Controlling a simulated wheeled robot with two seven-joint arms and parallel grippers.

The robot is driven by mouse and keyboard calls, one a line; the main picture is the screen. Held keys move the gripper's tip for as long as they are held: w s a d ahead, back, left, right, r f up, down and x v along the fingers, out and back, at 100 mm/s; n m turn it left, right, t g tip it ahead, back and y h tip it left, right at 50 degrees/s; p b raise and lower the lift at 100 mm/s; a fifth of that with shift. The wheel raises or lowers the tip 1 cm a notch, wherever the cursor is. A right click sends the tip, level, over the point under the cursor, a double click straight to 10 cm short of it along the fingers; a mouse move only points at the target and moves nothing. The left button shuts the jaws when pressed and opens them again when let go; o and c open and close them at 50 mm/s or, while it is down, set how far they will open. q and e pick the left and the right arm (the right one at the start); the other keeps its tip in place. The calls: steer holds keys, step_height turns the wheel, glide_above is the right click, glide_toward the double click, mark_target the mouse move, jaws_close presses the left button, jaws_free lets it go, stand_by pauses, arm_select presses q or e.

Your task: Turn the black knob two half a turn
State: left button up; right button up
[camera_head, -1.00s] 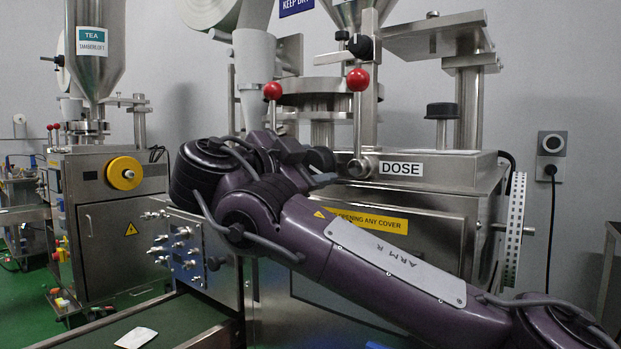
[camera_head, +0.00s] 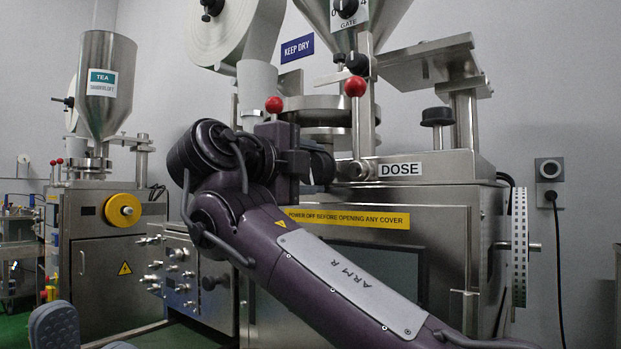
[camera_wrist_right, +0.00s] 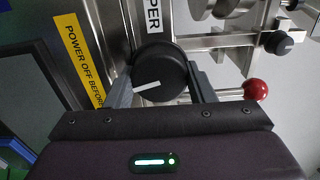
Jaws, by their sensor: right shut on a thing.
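The black knob (camera_wrist_right: 165,72) is round with a white pointer line and shows in the right wrist view. It sits on a steel face beside a white label ending in "PER" (camera_wrist_right: 152,22). The pointer lies toward the left and slightly down in that view. My right gripper (camera_wrist_right: 162,88) is shut on the knob, one grey finger on each side. In the head view my right gripper (camera_head: 304,163) is at the upper front of the machine, left of the DOSE label (camera_head: 401,169), and mostly hides the knob.
A red-balled lever (camera_head: 355,83) rises close to the right gripper, with another red ball (camera_head: 274,104) above it. A black GATE knob (camera_head: 345,8) is on the hopper. A steel panel (camera_head: 180,275) with several small knobs is lower left. Grey rounded parts (camera_head: 55,327) show bottom left.

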steer(key=shift+f+m, duration=0.2)
steer(key=shift+m, duration=0.3)
steer(key=o, duration=1)
steer(key=shift+r, duration=0.1)
